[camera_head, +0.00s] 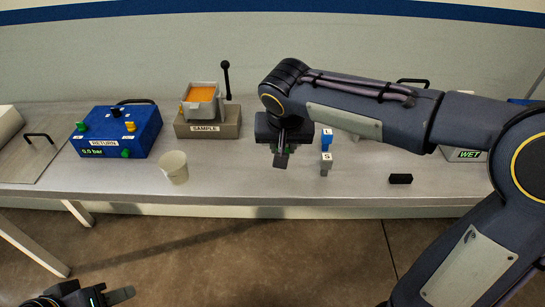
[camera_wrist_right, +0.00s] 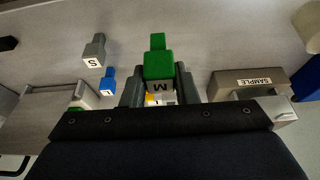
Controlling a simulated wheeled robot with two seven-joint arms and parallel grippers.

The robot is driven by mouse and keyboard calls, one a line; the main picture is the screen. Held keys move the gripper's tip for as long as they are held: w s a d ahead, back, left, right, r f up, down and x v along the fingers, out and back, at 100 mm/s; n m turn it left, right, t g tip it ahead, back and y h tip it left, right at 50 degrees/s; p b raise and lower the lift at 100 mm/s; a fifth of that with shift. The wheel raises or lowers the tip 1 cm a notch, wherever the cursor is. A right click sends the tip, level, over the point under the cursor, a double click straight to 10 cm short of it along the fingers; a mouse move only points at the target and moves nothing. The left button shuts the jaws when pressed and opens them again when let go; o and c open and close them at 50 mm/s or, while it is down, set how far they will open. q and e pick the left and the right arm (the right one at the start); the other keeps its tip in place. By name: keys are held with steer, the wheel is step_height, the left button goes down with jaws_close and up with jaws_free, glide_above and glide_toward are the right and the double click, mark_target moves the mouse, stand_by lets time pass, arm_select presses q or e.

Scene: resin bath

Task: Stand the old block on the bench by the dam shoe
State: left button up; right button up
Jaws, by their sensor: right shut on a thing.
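My right gripper (camera_wrist_right: 159,82) is shut on a green block (camera_wrist_right: 158,65) marked M, with a narrower green top. In the head view the right gripper (camera_head: 281,150) hangs over the middle of the bench; the block (camera_head: 281,161) is mostly hidden, and I cannot tell whether it touches the bench. A black bar (camera_head: 400,179) lies near the bench's front edge at right; I cannot tell whether it is the dam shoe. My left gripper (camera_head: 118,296) shows partly at the bottom left, below the bench and away from the blocks; its opening is unclear.
A grey block marked S (camera_head: 326,164) and a blue block (camera_head: 327,137) stand right of the right gripper. The SAMPLE stand (camera_head: 208,129) with an orange-filled cup is to its left. A white cup (camera_head: 174,168) and blue RETURN box (camera_head: 117,133) stand farther left.

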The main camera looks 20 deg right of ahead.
steer(key=x, duration=0.3)
steer(key=w+a+x, duration=0.1)
steer(key=x, duration=0.2)
steer(key=a+x, duration=0.1)
steer(key=x, duration=0.3)
steer(key=shift+w+r, duration=0.1)
steer(key=shift+w, duration=0.2)
steer(key=o, duration=0.9)
steer(key=shift+o, duration=0.2)
